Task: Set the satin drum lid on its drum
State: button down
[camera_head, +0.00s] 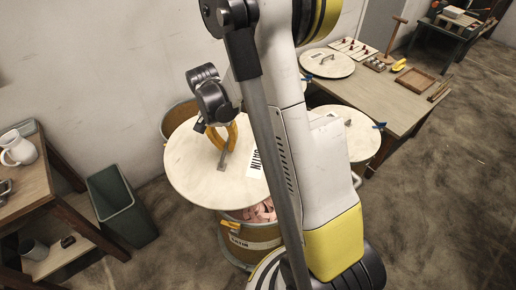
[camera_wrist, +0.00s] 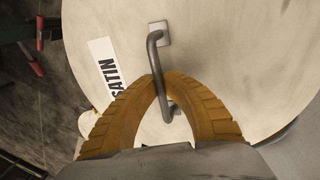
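The satin drum lid (camera_head: 194,178) is a pale round disc with a metal bar handle and a label reading SATIN. My gripper (camera_head: 228,146) has its yellow fingers closed around the handle (camera_wrist: 155,54), which also shows in the wrist view. The lid hangs roughly level above a drum. That drum (camera_head: 245,243) has a label on its side and pink material showing in its open top. The lid covers the drum's far left part from view, and my arm hides its right side. In the wrist view the lid (camera_wrist: 240,50) fills most of the picture.
Another drum (camera_head: 181,113) stands behind the lid, partly hidden. A lidded drum (camera_head: 359,137) stands to the right beside a table (camera_head: 385,100). Another lid (camera_head: 327,63) lies on that table. A dark green bin (camera_head: 120,206) and a wooden bench (camera_head: 30,185) are at left.

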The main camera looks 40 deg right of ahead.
aim_at(255, 146)
jog(key=s+d+f+m, duration=0.1)
jog(key=d+f+m, duration=0.1)
jog(key=d, duration=0.1)
jog(key=s+d+f+m, duration=0.2)
jog(key=d+m, duration=0.1)
jog(key=s+d+f+m+y, duration=0.1)
jog(key=d+f+m, duration=0.1)
jog(key=d+m, duration=0.1)
jog(key=shift+s+d+f, duration=0.15)
jog(key=shift+s, duration=0.1)
notch_tip(255, 146, down, 10)
jog(key=b, duration=0.7)
jog(key=c, duration=1.5)
grip_release()
jog(key=r, duration=0.4)
jog(key=w+r, duration=0.1)
jog(key=r, duration=0.3)
jog(key=w+r, duration=0.1)
jog(key=r, duration=0.3)
